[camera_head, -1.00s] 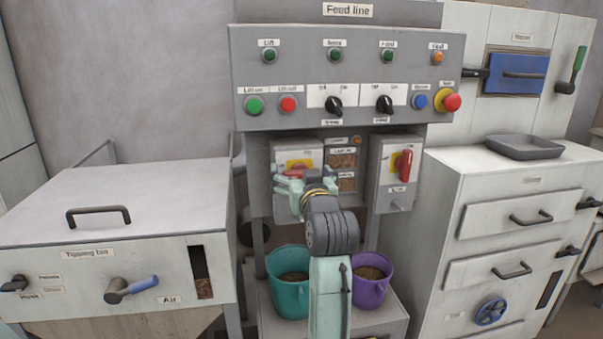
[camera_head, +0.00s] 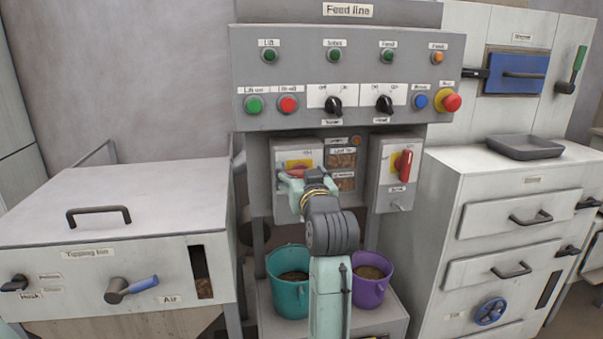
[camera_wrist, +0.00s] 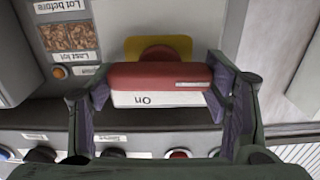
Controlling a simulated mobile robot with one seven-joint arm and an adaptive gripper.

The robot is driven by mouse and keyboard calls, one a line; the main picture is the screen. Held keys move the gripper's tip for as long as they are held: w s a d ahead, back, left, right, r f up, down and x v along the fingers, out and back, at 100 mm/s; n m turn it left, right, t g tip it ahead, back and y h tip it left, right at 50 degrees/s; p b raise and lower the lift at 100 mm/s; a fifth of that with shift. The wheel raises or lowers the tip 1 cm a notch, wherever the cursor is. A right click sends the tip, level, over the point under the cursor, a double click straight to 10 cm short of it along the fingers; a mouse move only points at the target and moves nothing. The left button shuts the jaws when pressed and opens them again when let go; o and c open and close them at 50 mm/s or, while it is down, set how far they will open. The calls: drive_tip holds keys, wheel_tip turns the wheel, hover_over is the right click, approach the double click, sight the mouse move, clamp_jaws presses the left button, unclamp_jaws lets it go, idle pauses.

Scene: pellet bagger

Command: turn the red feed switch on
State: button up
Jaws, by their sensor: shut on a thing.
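A red switch handle (camera_wrist: 160,76) lies across a yellow plate (camera_wrist: 158,47) in the wrist view, with "On" upside down on its pale edge. My gripper (camera_wrist: 160,95) has one finger at each end of this handle and is shut on it. In the head view the red handle (camera_head: 294,171) lies roughly level on the left grey box, partly hidden by my gripper (camera_head: 292,183). A second red handle (camera_head: 403,163) stands upright on the right grey box, apart from my gripper. I cannot read which box is labelled feed.
The control panel (camera_head: 345,72) with buttons and black knobs overhangs the switch boxes. A pellet window (camera_head: 342,160) is right beside the left switch. A teal bucket (camera_head: 289,303) and a purple bucket (camera_head: 371,291) stand below. The tipping bin (camera_head: 140,195) is at left.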

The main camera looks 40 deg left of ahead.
drive_tip(key=m+p, duration=0.2)
drive_tip(key=m, duration=0.2)
drive_tip(key=shift+r, duration=0.1)
drive_tip(key=m+p, duration=0.2)
drive_tip(key=m, duration=0.2)
drive_tip(key=shift+w+m, duration=0.15)
drive_tip(key=shift+m, duration=0.25)
drive_tip(key=m+p, duration=0.2)
drive_tip(key=m, duration=0.2)
drive_tip(key=shift+d+m, duration=0.1)
drive_tip(key=shift+m, duration=0.2)
drive_tip(key=m, duration=0.2)
drive_tip(key=m+p, duration=0.1)
drive_tip(key=m, duration=0.1)
drive_tip(key=shift+f, duration=0.3)
drive_tip(key=shift+m+p, duration=0.3)
drive_tip(key=o, duration=1.2)
drive_tip(key=shift+c, duration=0.2)
